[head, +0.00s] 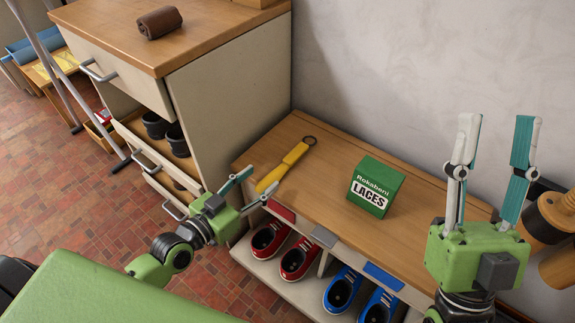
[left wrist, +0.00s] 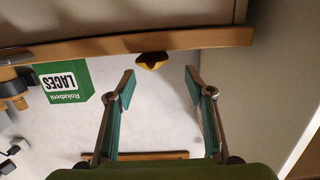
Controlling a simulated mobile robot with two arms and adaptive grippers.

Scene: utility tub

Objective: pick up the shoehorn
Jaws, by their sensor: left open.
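The yellow shoehorn (head: 285,165), with a dark ring at its far end, lies on the wooden bench top near its left end. In the left wrist view its yellow end (left wrist: 152,60) shows at the wooden edge, between and beyond the fingertips. My left gripper (head: 261,179) is open and empty, just in front of the shoehorn's near end; I see no contact. It also shows open in the left wrist view (left wrist: 160,74). My right gripper (head: 497,120) is raised at the right, fingers spread and empty, away from the shoehorn.
A green laces box (head: 376,186) stands on the bench (head: 330,180) right of the shoehorn. Red shoes (head: 298,257) and blue shoes (head: 342,291) sit on the shelf below. A drawer cabinet (head: 232,90) rises at the left, with a brown roll (head: 159,22) on top.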

